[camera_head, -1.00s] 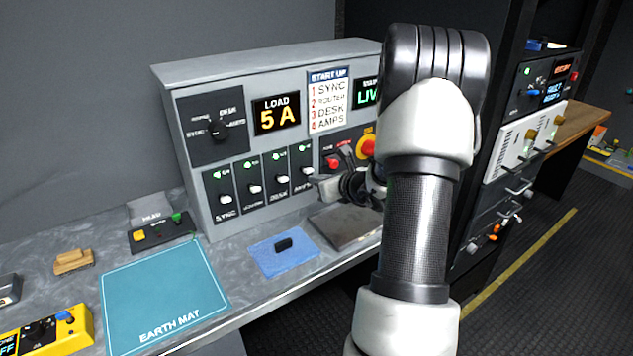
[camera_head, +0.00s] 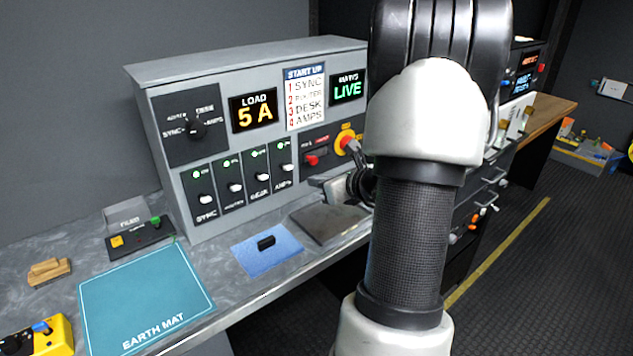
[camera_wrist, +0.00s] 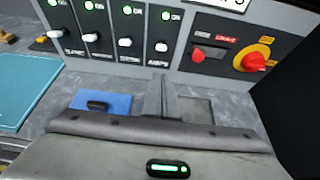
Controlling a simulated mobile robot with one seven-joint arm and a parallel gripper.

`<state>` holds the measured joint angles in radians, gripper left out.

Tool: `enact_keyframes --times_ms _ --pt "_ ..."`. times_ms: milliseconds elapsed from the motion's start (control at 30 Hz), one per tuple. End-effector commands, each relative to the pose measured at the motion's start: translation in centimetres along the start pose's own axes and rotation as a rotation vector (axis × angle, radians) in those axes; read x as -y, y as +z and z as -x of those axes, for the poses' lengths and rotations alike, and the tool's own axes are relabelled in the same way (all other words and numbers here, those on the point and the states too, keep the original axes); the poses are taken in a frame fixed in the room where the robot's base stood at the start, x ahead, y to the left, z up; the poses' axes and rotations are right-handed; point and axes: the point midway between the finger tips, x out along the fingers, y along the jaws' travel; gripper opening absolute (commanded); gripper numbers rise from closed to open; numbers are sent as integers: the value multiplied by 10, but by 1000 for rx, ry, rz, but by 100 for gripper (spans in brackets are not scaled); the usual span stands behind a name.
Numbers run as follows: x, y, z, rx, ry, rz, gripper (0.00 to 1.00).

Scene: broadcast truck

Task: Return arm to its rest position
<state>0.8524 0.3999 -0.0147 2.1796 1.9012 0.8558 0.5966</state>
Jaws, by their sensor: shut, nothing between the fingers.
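My arm (camera_head: 410,235) rises at the right of the head view and covers part of the bench and panel. My gripper (camera_head: 319,181) shows partly beside it, in front of the panel's lower right and above a grey plate (camera_head: 328,222). It is shut and holds nothing.
The grey power panel (camera_head: 240,140) shows LOAD 5 A and LIVE, with a red-and-yellow knob (camera_head: 347,140). A blue cloth (camera_head: 250,262) bears a small black piece (camera_head: 266,242). The teal earth mat (camera_head: 145,290) lies left. Dark floor (camera_head: 520,280) is open at right.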

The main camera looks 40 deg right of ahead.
Motion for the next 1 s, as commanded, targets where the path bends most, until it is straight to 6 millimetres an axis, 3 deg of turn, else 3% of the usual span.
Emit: enact_keyframes --times_ms 333,467,567,767,867,967,1000 --pt "-1 1 -1 0 3 4 0" --pt "-26 15 -4 -4 57 85 0" --pt "-75 38 -7 -9 165 252 0" --pt "-218 81 14 2 477 807 0" --pt "-288 92 45 34 636 1152 0" --pt "-348 100 95 89 786 1570 0" --pt "-365 102 120 115 836 1755 0"
